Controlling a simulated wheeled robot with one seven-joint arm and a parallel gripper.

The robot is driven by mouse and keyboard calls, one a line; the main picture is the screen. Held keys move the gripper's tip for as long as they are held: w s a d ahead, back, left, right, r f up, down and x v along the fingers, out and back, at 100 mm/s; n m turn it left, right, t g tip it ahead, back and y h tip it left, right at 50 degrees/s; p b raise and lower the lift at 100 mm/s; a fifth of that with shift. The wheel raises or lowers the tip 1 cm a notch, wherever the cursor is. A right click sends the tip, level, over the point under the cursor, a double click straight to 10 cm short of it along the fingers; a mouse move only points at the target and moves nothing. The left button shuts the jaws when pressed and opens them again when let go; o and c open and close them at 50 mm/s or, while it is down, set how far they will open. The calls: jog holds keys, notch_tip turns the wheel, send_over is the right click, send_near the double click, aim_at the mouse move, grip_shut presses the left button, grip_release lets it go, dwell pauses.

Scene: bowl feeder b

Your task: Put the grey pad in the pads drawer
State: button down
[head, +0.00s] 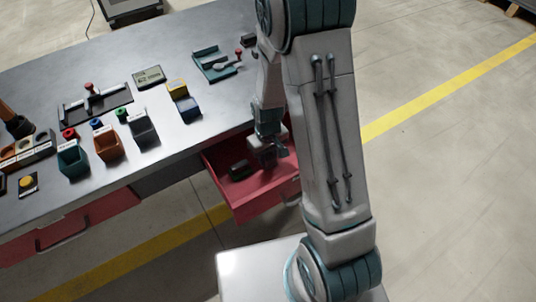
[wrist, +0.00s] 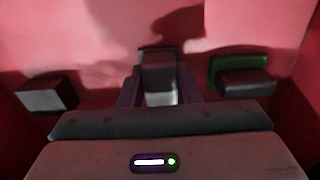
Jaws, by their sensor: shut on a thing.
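The red drawer (head: 246,207) stands open at the right end of the workbench in the head view. My gripper (head: 268,158) is inside or just over it, pointing down. In the wrist view my gripper (wrist: 159,92) is shut on a small grey pad (wrist: 158,72), held between its two fingers above the red drawer floor (wrist: 75,35). Whether the pad touches the floor I cannot tell. In the head view the pad is hidden by my gripper.
A dark grey block (wrist: 47,93) lies left in the drawer and a dark block with a green part (wrist: 243,80) lies right. The workbench (head: 150,185) holds several coloured bins, a blue-yellow holder (head: 183,101) and a teal fixture (head: 215,64). Another red drawer (head: 85,225) is at left.

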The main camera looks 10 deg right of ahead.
aim_at(268, 155)
jog(key=c, duration=1.1)
grip_release()
jog(key=shift+f, duration=0.1)
jog(key=shift+o, duration=0.2)
notch_tip(268, 155, up, 12)
jog(key=p, duration=0.2)
jog(key=s+d+r+m+t, duration=0.2)
jog(key=s+r+m, duration=0.1)
jog(key=s+r, duration=1)
jog(key=shift+s+d+r+m, duration=0.3)
jog(key=shift+s+d+r, duration=0.1)
jog(key=shift+r, duration=0.1)
